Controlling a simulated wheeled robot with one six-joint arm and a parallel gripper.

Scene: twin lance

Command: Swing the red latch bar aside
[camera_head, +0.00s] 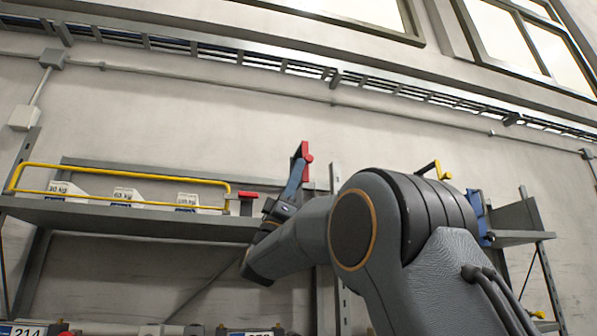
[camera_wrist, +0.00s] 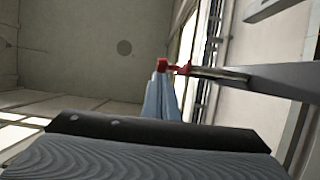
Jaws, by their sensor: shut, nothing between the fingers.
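A red bar (camera_head: 303,151) with a round knob stands upright near the top of a grey shelf post in the head view. A red piece also shows just beyond the fingertips in the wrist view (camera_wrist: 164,66), beside the end of a grey beam. My gripper (camera_head: 299,165) has blue fingers, pointing up at the red bar; the fingers are together and empty. They also show in the wrist view (camera_wrist: 162,76). I cannot tell whether the fingertips touch the red bar. The bar's lower part is hidden behind the fingers.
My arm covers the centre right. Another shelf (camera_head: 520,238) with a blue bracket (camera_head: 478,214) stands at right.

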